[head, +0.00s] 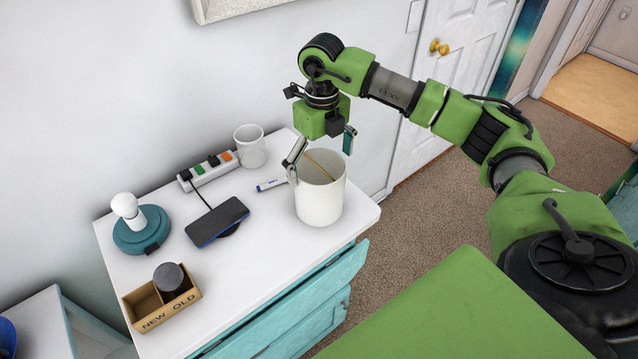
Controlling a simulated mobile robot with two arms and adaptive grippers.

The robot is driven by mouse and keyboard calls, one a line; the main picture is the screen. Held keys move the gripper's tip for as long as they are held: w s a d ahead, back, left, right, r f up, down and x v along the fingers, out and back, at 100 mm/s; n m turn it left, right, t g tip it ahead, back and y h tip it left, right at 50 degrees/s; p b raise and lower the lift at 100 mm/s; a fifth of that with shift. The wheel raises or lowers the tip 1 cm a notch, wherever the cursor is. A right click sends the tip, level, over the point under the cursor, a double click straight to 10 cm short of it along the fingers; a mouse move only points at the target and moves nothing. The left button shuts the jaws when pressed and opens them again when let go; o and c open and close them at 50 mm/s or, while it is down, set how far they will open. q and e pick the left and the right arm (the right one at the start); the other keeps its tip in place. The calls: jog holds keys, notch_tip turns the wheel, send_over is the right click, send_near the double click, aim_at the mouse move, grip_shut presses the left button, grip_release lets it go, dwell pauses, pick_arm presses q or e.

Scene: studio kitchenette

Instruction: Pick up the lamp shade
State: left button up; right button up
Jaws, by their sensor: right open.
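The lamp shade (321,200) is a white, open-topped cylinder standing upright at the right end of the white dresser top. A thin tan bar shows inside its opening. My right gripper (320,165) points down over the shade, open, with one finger by the left side of the rim and the other by the far right side. I cannot tell whether the fingers touch it. The lamp base (143,236) is round and teal with a white bulb (127,207), at the left end of the dresser. My left gripper is not in view.
On the dresser top (235,275) are a phone on a stand (218,222), a power strip (208,170), a white mug (249,146), a marker (271,184), and a NEW/OLD box (160,305) holding a dark cylinder (169,278). Teal drawers (300,310) stand partly open. The front middle of the top is clear.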

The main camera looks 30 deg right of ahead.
jog(key=f+p, duration=0.2)
jog(key=f, duration=0.1)
jog(key=f+p, duration=0.1)
jog(key=shift+s+a+f, duration=0.2)
jog(key=shift+a+f, duration=0.15)
jog(key=shift+f, duration=0.4)
jog(key=c, duration=1.2)
